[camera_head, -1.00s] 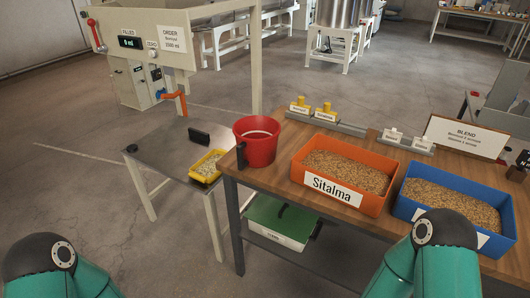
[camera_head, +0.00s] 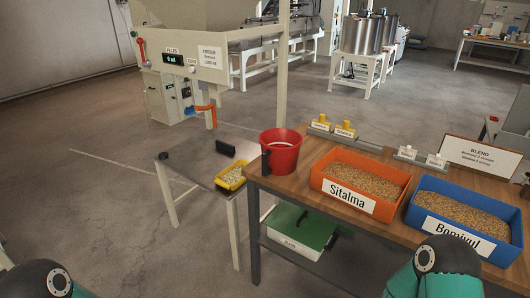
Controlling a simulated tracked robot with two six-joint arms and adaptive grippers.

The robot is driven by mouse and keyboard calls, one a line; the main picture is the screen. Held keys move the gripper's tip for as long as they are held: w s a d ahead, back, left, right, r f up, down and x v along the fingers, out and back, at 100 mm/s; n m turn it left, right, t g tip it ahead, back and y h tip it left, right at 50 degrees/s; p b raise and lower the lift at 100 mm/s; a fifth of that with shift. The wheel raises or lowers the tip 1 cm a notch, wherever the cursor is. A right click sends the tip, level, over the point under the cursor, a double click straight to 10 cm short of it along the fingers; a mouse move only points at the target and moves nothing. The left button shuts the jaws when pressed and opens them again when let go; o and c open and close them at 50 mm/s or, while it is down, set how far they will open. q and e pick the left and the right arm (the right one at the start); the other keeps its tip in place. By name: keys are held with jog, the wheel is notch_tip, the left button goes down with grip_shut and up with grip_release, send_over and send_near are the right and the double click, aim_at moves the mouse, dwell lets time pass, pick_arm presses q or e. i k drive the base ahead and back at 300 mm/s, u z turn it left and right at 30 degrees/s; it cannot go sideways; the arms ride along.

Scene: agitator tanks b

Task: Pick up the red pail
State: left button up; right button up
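The red pail (camera_head: 282,156) stands upright at the left corner of the wooden table (camera_head: 295,192). It has a dark handle on its left side, and its inside looks pale. Only links of my two arms show, at the bottom left and bottom right corners. Both grippers are out of view, and nothing of mine touches the pail.
An orange bin labelled Sitalma (camera_head: 345,203) and a blue bin labelled Bomivul (camera_head: 460,242) hold grain right of the pail. Open floor lies left.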

aim_at(278, 154)
jog(key=u, duration=0.25)
jog(key=i, duration=1.5)
jog(key=z, duration=0.45)
